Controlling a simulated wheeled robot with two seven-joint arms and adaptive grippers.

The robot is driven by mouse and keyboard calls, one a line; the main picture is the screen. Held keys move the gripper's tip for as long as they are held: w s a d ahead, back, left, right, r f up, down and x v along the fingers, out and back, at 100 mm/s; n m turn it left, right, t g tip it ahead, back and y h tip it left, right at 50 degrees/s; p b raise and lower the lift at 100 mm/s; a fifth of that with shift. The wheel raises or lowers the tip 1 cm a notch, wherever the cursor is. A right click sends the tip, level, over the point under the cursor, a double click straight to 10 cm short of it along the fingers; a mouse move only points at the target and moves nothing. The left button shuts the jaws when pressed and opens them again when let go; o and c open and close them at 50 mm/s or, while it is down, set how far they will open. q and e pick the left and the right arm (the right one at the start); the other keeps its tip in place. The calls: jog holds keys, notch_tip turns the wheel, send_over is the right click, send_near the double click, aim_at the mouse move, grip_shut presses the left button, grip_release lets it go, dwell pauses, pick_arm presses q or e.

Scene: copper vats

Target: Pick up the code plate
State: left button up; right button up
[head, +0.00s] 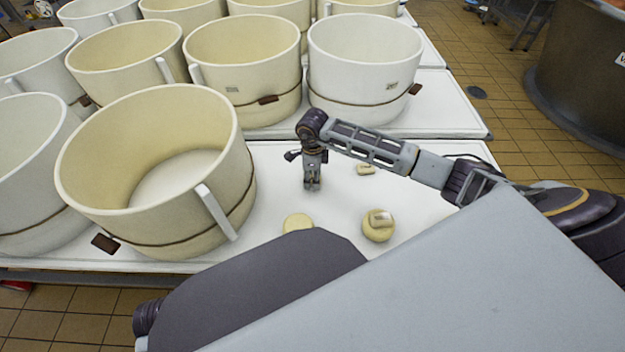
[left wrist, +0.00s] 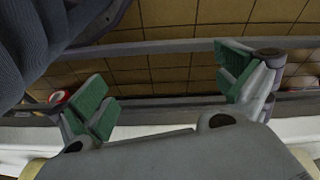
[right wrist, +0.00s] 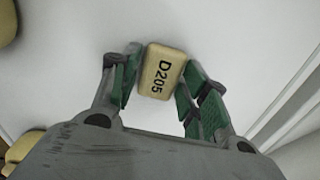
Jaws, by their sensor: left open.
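The code plate (right wrist: 162,72) is a small cream block marked D205, seen in the right wrist view. My right gripper (right wrist: 160,85) has its green-padded fingers closed in on both sides of it, apparently touching. In the head view my right gripper (head: 312,186) points down at the white table, and the plate there is mostly hidden by the fingers. I cannot tell whether the plate is clear of the table. My left gripper (left wrist: 165,88) is open and empty in the left wrist view, near the table's front edge.
Another small cream block (head: 366,169) lies right of my right gripper. A round cream piece (head: 298,222) and another with a block on top (head: 378,232) lie nearer. Large cream vats (head: 155,170) crowd the left and back.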

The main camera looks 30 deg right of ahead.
jog(key=c, duration=0.5)
pick_arm(q)
jog(key=shift+w+r, duration=0.1)
jog(key=shift+w, duration=0.1)
pick_arm(e)
jog(key=shift+c, duration=0.2)
jog(key=shift+r, duration=0.5)
pick_arm(q)
jog(key=f+p, duration=0.2)
jog(key=shift+a+f, duration=0.35)
jog(key=shift+f, duration=0.05)
pick_arm(e)
notch_tip(320, 180, up, 9)
pick_arm(q)
jog(key=shift+s, duration=0.2)
